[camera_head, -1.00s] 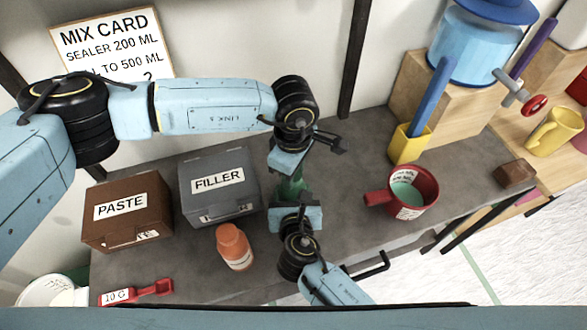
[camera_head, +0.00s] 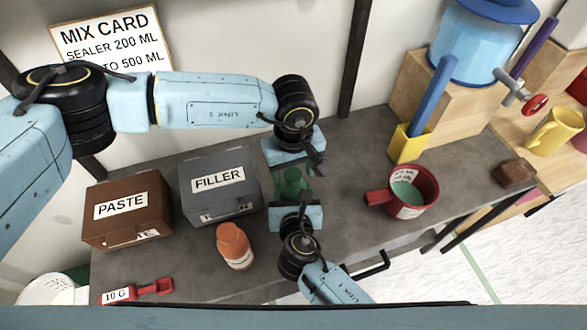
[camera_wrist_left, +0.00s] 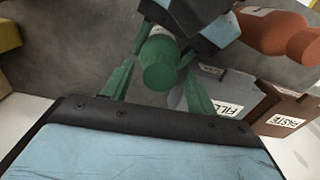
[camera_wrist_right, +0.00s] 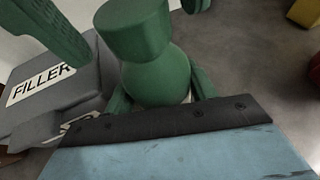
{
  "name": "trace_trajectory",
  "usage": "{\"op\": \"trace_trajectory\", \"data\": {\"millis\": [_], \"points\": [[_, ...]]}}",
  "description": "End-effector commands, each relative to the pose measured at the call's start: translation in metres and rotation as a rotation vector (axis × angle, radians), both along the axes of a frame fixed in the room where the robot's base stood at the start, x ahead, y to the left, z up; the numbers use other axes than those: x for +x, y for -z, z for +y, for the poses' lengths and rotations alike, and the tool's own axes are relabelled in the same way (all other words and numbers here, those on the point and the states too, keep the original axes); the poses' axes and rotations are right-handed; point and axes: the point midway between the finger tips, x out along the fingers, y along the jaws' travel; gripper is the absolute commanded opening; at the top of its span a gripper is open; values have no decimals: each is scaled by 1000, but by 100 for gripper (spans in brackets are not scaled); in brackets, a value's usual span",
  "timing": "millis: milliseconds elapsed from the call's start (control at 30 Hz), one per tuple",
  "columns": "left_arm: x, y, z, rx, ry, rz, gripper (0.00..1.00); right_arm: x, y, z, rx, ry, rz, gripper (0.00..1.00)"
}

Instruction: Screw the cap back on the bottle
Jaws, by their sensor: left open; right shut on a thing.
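The green bottle (camera_head: 292,186) stands upright between my two grippers, and its green cap (camera_wrist_right: 132,28) sits on top of the neck. I cannot tell how tightly the cap is seated. My right gripper (camera_head: 293,200) is shut on the bottle body from the front; the body also shows in the right wrist view (camera_wrist_right: 157,80). My left gripper (camera_head: 292,170) is open above the bottle. In the left wrist view its green fingers stand apart on both sides of the cap (camera_wrist_left: 160,70), with gaps visible. The lower bottle is mostly hidden.
The grey FILLER box (camera_head: 222,205), brown PASTE box (camera_head: 125,228) and orange bottle (camera_head: 234,248) stand left of the grippers. A red mug (camera_head: 425,190) and yellow holder (camera_head: 407,146) are to the right. The grey counter (camera_head: 345,205) between is clear.

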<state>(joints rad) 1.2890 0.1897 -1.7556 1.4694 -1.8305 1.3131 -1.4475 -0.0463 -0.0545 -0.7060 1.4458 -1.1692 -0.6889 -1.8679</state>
Motion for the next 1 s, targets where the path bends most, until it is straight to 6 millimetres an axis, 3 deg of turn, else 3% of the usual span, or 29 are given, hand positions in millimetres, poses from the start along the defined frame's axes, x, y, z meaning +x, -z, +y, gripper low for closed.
{"op": "trace_trajectory", "data": {"millis": [400,767,1000], "points": [[0,-43,0,0,0,-2,58,0,1,0,-1,1,1,0],[0,-45,0,0,-12,0,55,0,0,0,-1,0,1,0],[-1,-49,-2,-2,-253,2,55,0,0,0,-1,0,1,0]]}}
